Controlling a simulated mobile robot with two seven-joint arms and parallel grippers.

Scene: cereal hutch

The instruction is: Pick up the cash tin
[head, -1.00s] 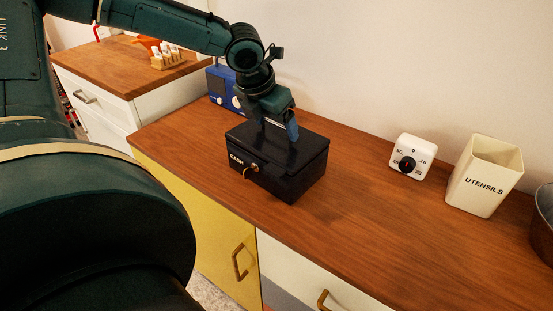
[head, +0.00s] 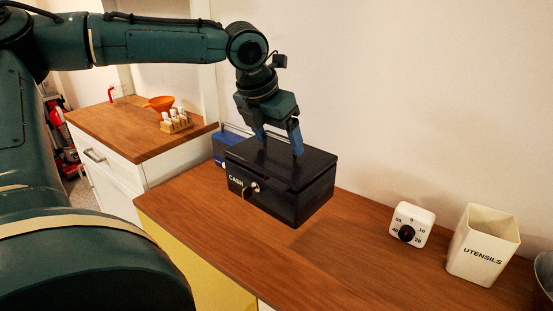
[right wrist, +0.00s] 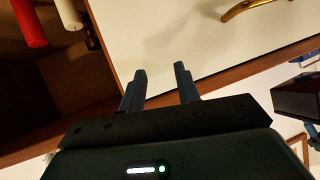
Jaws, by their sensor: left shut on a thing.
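The black cash tin (head: 282,182) hangs above the wooden counter in the head view, its front marked CASH, with a key in its lock. My left gripper (head: 279,150) is above its lid with its blue fingers reaching down to the top and is shut on it; the grip point, perhaps a handle, is hard to make out. The tin is roughly level, with counter showing below it. In the right wrist view, my right gripper (right wrist: 161,82) has its two fingers apart with nothing between them, in front of a pale cabinet front.
A white timer (head: 411,225) and a cream utensils holder (head: 482,246) stand on the counter (head: 340,262) to the right. A blue radio (head: 222,147) is partly hidden behind the tin. A side counter holds an orange funnel (head: 160,103) and a small rack (head: 175,123).

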